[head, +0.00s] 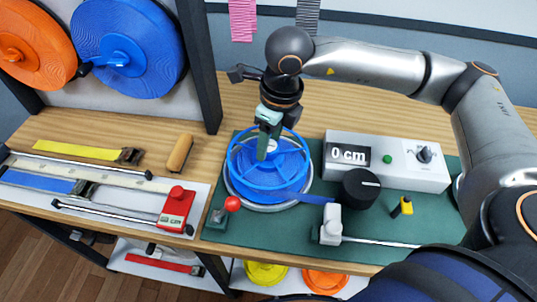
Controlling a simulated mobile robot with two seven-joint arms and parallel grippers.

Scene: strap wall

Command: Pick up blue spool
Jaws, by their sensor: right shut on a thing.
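A blue spool (243,172) with an open rim sits on a round grey base on the green mat. A short blue strap end (318,199) runs from it to the right. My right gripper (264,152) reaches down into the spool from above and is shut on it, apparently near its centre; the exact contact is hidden. I cannot tell whether the spool is lifted off its base. Another blue spool (118,45) hangs on the wall rack at the upper left. My left gripper is not in view.
An orange spool (34,45) hangs at the far left. The white measuring box (430,172) reads 0 cm. A black knob (361,188) and a red-knobbed lever (231,204) flank the spool. Yellow and blue straps, a red tool (176,210) and a wooden handle (180,153) lie left.

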